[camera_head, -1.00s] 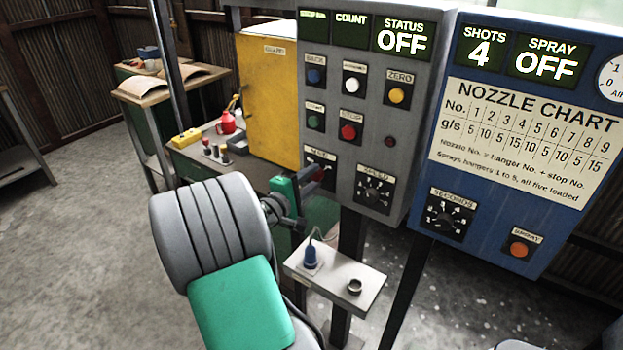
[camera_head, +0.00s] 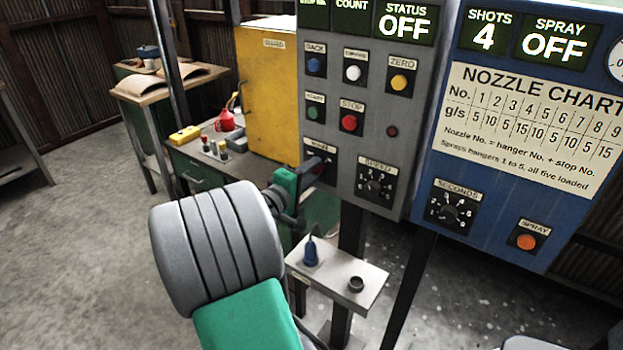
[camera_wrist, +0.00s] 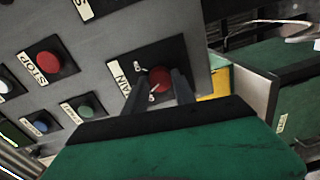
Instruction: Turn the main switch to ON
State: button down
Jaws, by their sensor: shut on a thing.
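The main switch (camera_wrist: 160,76) is a red round knob on a black plate marked MAIN, low on the grey control panel (camera_head: 345,210). My gripper (camera_wrist: 156,86) has its two dark fingers on either side of the knob and is shut on it. In the head view my gripper (camera_head: 316,168) reaches the panel's lower left corner and hides most of the switch. The knob's pointer direction is hard to tell. The status display (camera_head: 405,20) at the panel's top reads OFF.
The stop button (camera_head: 350,122) and speed dial (camera_head: 375,187) are close to the switch. A blue spray panel (camera_head: 480,195) stands to the right. A yellow cabinet (camera_head: 268,95) is behind on the left. A small shelf (camera_head: 335,277) holding a blue item sits below.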

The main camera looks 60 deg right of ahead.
jog(key=m+b, duration=0.2)
jog(key=b, duration=0.1)
jog(key=f+m+b, duration=0.1)
jog(key=m+b, duration=0.1)
jog(key=b, duration=0.1)
jog(key=m+b, duration=0.2)
jog(key=b, duration=0.2)
jog(key=m+b, duration=0.3)
jog(key=b, duration=0.1)
jog(key=shift+f+m+t+h+b, duration=0.1)
jog(key=shift+m+t+h+b, duration=0.2)
jog(key=shift+b, duration=0.1)
jog(key=m+b, duration=0.3)
jog(key=b, duration=0.2)
jog(key=shift+r+b, duration=0.2)
jog(key=shift+b, duration=0.15)
jog(key=shift+r+m+b, duration=0.15)
jog(key=shift+m+b, duration=0.55)
jog(key=shift+r, duration=0.1)
jog(key=c, duration=1)
grip_release()
jog(key=a, duration=0.7)
jog(key=shift+w+a, duration=0.35)
jog(key=shift+a, duration=0.05)
